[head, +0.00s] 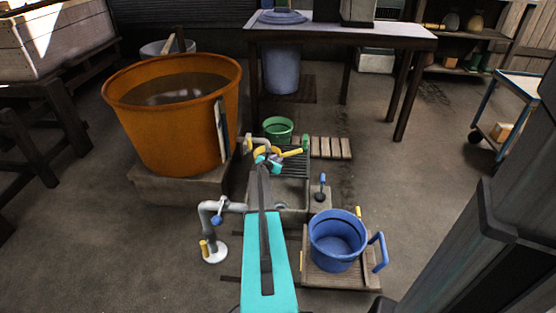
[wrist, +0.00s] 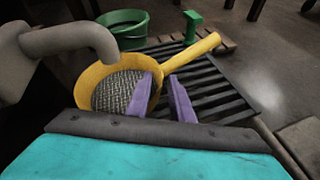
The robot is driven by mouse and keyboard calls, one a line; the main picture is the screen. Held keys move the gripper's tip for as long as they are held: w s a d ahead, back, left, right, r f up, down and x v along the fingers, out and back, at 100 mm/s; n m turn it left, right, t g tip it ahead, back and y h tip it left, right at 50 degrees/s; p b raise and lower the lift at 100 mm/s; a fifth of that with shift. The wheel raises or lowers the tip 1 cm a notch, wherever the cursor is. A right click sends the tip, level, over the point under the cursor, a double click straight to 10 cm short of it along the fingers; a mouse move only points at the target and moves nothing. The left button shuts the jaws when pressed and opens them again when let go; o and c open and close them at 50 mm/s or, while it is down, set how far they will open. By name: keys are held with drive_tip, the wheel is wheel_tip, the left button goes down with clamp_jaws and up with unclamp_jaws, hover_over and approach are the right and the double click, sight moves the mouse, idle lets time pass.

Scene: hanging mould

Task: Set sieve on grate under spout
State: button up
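The yellow sieve (wrist: 87,92) has a round mesh bowl and a long handle pointing up and right in the wrist view. It is at the black slatted grate (wrist: 215,92); whether it rests fully on it is unclear. The grey bent spout (wrist: 92,38) reaches in from the left, its mouth over the bowl's far left part. My gripper (wrist: 161,80) has two purple fingers at the bowl's right side near the handle root, one on each side of the rim. I cannot tell whether they press on it. In the head view, my arm partly hides the sieve (head: 291,153).
A green bucket (head: 278,128) stands behind the grate. A big orange tub (head: 170,130) stands left on a block. A blue bucket (head: 337,240) sits on a wooden platform at front right. A grey pipe with a blue handle (head: 207,225) stands left of my arm.

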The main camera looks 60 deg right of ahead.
drive_tip(key=p+v, duration=0.2)
drive_tip(key=v, duration=0.9)
drive_tip(key=shift+a, duration=0.25)
drive_tip(key=shift+r, duration=0.1)
idle(0.5)
